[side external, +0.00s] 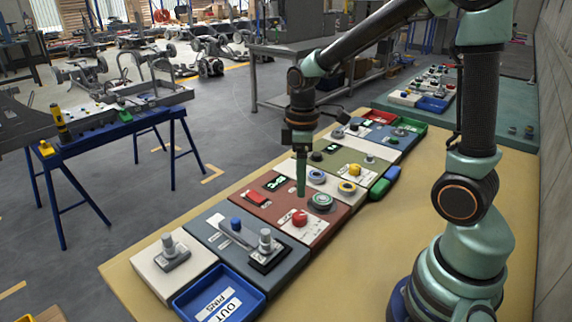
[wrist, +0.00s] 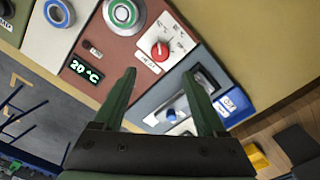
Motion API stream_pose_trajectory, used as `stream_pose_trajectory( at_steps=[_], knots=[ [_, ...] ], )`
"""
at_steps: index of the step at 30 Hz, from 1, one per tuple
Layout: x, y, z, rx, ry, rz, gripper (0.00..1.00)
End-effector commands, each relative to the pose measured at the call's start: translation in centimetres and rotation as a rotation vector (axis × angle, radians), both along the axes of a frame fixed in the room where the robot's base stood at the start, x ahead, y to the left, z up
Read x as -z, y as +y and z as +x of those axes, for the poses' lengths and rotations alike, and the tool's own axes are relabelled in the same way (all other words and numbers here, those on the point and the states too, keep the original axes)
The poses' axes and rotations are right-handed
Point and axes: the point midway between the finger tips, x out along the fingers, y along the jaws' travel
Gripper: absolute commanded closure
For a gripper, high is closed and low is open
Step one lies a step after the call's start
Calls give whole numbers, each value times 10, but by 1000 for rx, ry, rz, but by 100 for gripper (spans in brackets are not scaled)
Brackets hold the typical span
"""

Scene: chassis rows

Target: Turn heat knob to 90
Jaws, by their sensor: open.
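The red heat knob (wrist: 160,50) sits on a white dial plate on the red-brown panel (wrist: 118,47). A green-lit display (wrist: 86,69) on this panel reads 20 °C. In the side view the knob (side external: 300,218) is near the panel's front right part. My gripper (wrist: 160,74) is open and empty, with a green finger on each side. In the wrist view the knob appears just beyond the fingertips, between their lines. In the side view my gripper (side external: 301,190) points down over the panel, behind the knob and apart from it.
A round green-ringed button (side external: 320,202) and a red switch (side external: 256,198) share the panel. A blue-grey panel with a lever and a blue knob (side external: 236,223) adjoins it. A blue OUT tray (side external: 262,299) is at the front.

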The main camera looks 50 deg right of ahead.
Motion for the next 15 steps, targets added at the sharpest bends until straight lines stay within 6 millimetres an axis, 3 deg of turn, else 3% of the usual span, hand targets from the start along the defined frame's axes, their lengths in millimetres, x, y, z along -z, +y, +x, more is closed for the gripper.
stream_pose_trajectory(
  at_steps=[9, 15],
  knots=[
    [63, 0, -2, 1, 7, 1, 26],
    [88, 0, -1, 2, 3, 0, 26]
  ],
)
